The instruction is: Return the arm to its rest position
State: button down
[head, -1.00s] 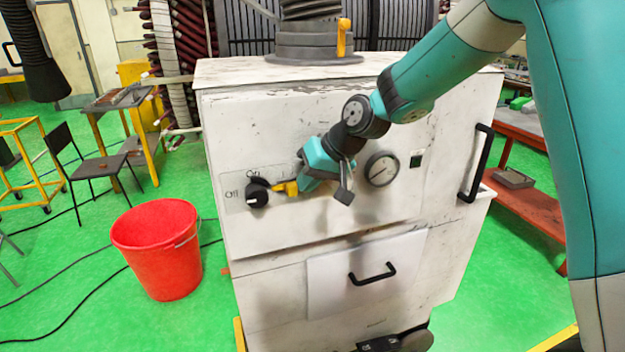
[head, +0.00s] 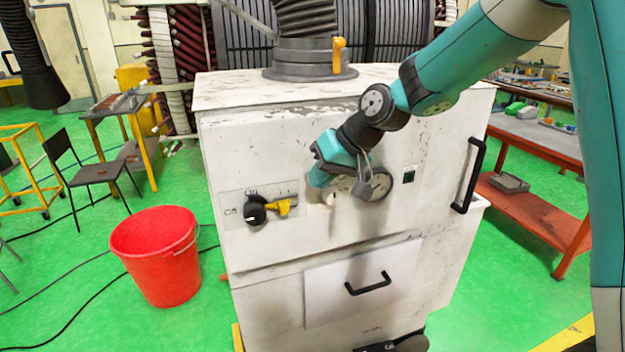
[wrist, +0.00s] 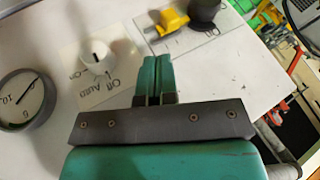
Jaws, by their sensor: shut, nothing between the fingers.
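My gripper (head: 317,178) is raised in front of the white cabinet (head: 280,245), to the right of the black knob (head: 255,213) and its yellow handle (head: 280,207). It is empty and apart from the handle. In the wrist view, the two teal fingers of my gripper (wrist: 158,72) are pressed together with nothing between them. The black knob (wrist: 203,10) and yellow handle (wrist: 172,20) lie beyond the fingertips. A white knob (wrist: 97,57) marked Off and Auto is on the panel beside the fingers. A round gauge (wrist: 22,100) is at the left; my wrist partly hides it in the head view.
A black vertical handle (head: 470,175) sticks out at the cabinet's right. A red bucket (head: 155,255) stands on the green floor to the left. A red bench (head: 540,215) is at the right. A grey duct (head: 305,55) rises from the cabinet top.

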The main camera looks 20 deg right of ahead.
jog(key=shift+v, duration=1)
jog(key=shift+d, duration=0.1)
jog(key=s+a+f+n+g+b, duration=0.1)
jog(key=s+f+b, duration=0.1)
jog(key=s, duration=0.7)
jog(key=s+a+f+n+g+h+b, duration=0.1)
jog(key=s+b, duration=0.4)
jog(key=s, duration=0.5)
jog(key=s+a+f+n+g+b, duration=0.2)
jog(key=s+f, duration=0.3)
jog(key=s, duration=0.4)
jog(key=shift+s+a+f+n+h+b, duration=0.2)
jog(key=shift+s+a+n+h+b, duration=0.2)
jog(key=shift+a+n+b, duration=0.25)
jog(key=shift+d, duration=0.2)
